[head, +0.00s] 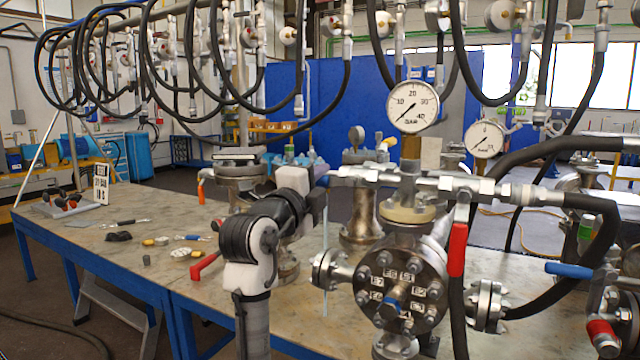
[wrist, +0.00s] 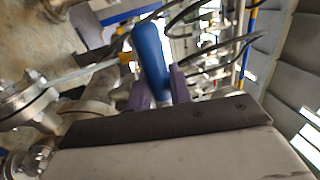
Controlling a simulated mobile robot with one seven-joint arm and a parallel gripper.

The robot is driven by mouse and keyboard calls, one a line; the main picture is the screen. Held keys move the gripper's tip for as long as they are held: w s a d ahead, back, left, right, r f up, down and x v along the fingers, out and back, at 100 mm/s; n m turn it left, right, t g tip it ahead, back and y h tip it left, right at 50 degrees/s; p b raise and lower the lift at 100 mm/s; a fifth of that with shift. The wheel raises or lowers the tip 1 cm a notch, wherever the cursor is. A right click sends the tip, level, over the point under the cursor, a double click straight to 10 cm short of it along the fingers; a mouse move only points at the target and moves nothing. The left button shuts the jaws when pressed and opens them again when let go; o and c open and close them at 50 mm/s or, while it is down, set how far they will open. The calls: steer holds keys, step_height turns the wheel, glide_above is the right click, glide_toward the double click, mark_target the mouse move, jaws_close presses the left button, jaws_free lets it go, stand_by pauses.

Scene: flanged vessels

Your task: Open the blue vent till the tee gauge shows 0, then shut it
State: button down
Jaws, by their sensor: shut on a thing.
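My gripper (head: 318,182) is at the left end of the steel pipe tee (head: 440,184) above the flanged vessel. In the wrist view its purple fingers (wrist: 160,92) are shut on a blue lever (wrist: 151,58), the blue vent's handle; only a bit of blue shows in the head view. The tee gauge (head: 413,105) stands upright on the tee, marked in bar up to 40. Its needle seems to point lower left, near the low end; the exact reading is too small to tell. A second gauge (head: 484,138) is to its right, its reading unclear.
A red lever (head: 457,250) hangs from the tee, and another blue lever (head: 569,270) is at the right. The round vessel (head: 403,285) sits below. Black hoses (head: 560,150) loop overhead and at right. Small parts lie on the bench (head: 130,235) at left.

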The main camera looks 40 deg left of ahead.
steer(key=shift+r, duration=0.1)
steer(key=c, duration=1.3)
jaws_free()
steer(key=b+v, duration=0.2)
steer(key=v, duration=1.2)
steer(key=shift+w, duration=0.1)
